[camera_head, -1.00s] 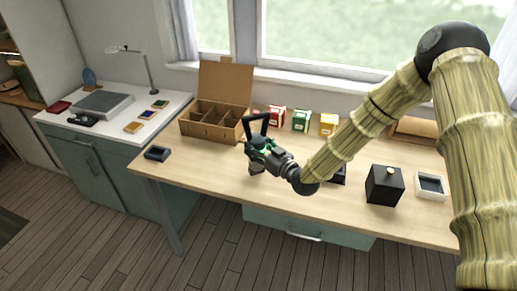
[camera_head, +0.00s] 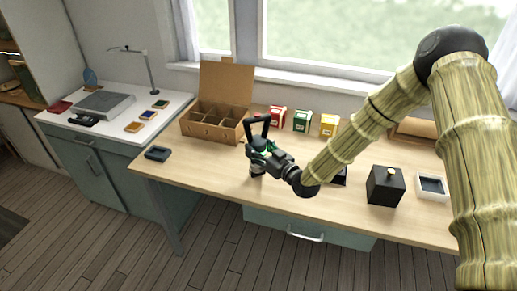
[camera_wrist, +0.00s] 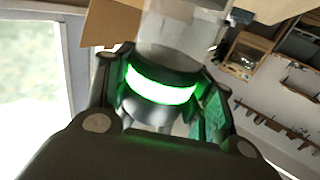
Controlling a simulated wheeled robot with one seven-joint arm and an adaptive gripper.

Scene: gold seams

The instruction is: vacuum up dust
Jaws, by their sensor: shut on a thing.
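A small handheld vacuum (camera_head: 257,168) with a dark loop handle, a glowing green ring and a grey lower end is over the wooden table's front middle. My gripper (camera_head: 268,155) is shut on it around its body. In the wrist view, the vacuum (camera_wrist: 162,88) shows its bright green band and translucent grey part between my fingers. In the head view, its lower end is close to the tabletop; I cannot tell whether it touches. No dust can be made out on the table (camera_head: 215,175).
An open cardboard box with compartments (camera_head: 212,131) stands behind left. Red (camera_head: 277,117), green (camera_head: 302,121) and yellow (camera_head: 328,125) boxes stand at the back. A black box (camera_head: 385,186) and white tray (camera_head: 432,187) are right. A small dark tray (camera_head: 157,154) lies left. The front-left tabletop is clear.

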